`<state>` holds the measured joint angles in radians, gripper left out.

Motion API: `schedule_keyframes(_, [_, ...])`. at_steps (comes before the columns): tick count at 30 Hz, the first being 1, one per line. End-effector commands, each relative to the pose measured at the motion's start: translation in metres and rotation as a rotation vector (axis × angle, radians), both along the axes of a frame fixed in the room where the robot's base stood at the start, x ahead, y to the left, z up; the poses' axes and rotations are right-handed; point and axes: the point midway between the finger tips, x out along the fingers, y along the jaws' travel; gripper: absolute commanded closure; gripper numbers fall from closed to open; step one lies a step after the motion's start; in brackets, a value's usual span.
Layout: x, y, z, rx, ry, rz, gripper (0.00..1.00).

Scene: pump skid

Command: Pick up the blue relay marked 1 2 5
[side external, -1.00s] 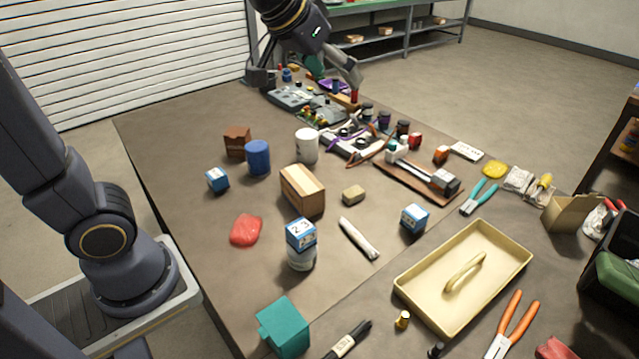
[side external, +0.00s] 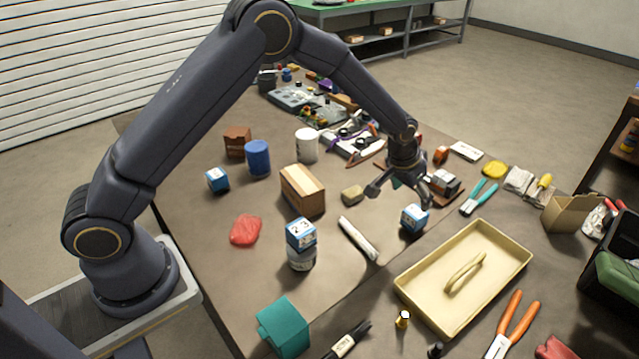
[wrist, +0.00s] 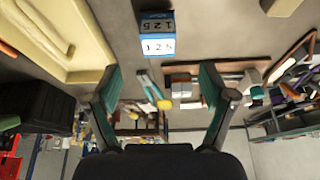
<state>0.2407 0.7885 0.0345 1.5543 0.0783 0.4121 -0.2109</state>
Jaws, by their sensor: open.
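The blue relay marked 1 2 5 (wrist: 157,34) shows at the top middle of the wrist view, with the number on its white and blue faces. In the side external view it appears to be the blue and white cube (side external: 413,219) left of the tan tray. My gripper (side external: 400,195) is open and empty, above the table and close to this cube, apart from it in the wrist view. Its two fingers (wrist: 160,92) stand wide in the wrist view, the relay beyond them. Two similar blue and white cubes are a cube on a grey jar (side external: 301,233) and one at the left (side external: 217,180).
The tan tray (side external: 412,284) lies right of the relay.

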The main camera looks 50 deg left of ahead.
Motion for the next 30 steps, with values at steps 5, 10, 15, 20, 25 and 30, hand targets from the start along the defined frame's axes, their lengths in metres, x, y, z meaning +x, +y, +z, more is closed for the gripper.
schedule_keyframes(5, [0.011, -0.001, -0.027, 0.0, 0.001, 0.0, 0.18])
schedule_keyframes(10, [0.016, -0.002, -0.037, 0.0, -0.001, 0.0, 0.18])
schedule_keyframes(15, [0.029, -0.005, -0.061, 0.0, 0.002, 0.001, 0.18])
schedule_keyframes(20, [0.036, -0.005, -0.078, 0.0, 0.0, 0.001, 0.18])
schedule_keyframes(25, [0.038, -0.006, -0.079, -0.001, -0.002, 0.001, 0.18])
schedule_keyframes(30, [0.038, -0.006, -0.079, -0.001, -0.001, 0.001, 0.25])
